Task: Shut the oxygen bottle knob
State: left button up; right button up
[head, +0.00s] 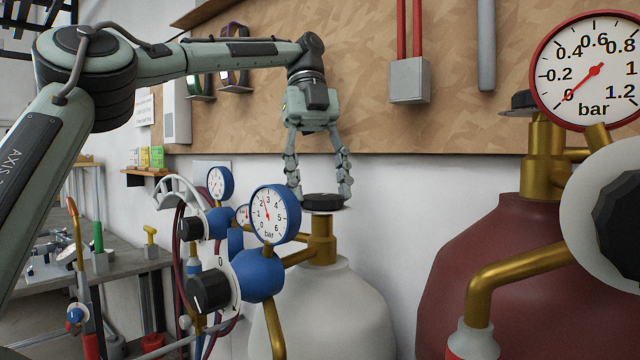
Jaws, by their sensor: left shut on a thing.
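The white oxygen bottle (320,306) stands in the middle, with a brass valve (322,247) on its neck. Its flat black knob (323,202) sits on top of the valve, over a pale disc. My left gripper (321,190) points straight down over the knob, its fingers shut on the knob's two opposite sides. A blue-rimmed gauge (275,214) and a blue regulator (259,276) with a black dial (210,291) are joined to the valve. My right gripper is out of view.
A maroon bottle (480,260) with a red-rimmed gauge (590,70) stands close on the right. A grey box (409,80) with red pipes hangs on the wood panel behind. A workbench (120,266) with tools is at left.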

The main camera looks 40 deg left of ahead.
pick_arm(q)
jog(key=o, duration=1.1)
jog(key=shift+o, duration=0.2)
